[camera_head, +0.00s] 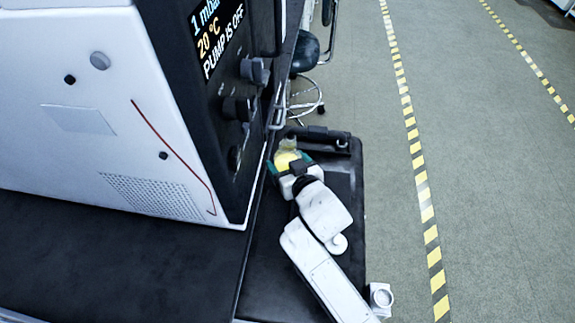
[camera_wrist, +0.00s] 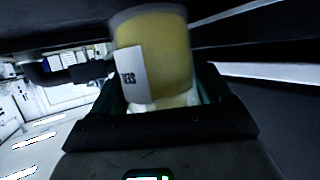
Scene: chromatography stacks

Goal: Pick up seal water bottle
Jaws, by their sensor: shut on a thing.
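The seal water bottle (camera_wrist: 168,55) fills the top middle of the wrist view. It holds yellow liquid and has a white label with dark letters, partly cut off. In the head view the bottle (camera_head: 285,158) shows as a yellow shape with a pale top at the end of my arm. My gripper (camera_head: 287,166), with green-edged fingers, is shut on the bottle, one finger on each side. In the wrist view the gripper (camera_wrist: 160,95) has its fingers at the bottle's sides. I cannot tell whether the bottle touches a surface beneath it.
A large white instrument (camera_head: 90,110) with a dark panel and display reading "PUMP IS OFF" stands left on a black bench (camera_head: 110,260). A black cart-like surface (camera_head: 345,210) lies under my arm. A stool (camera_head: 305,55) stands behind. Open floor (camera_head: 480,200) with striped tape lies right.

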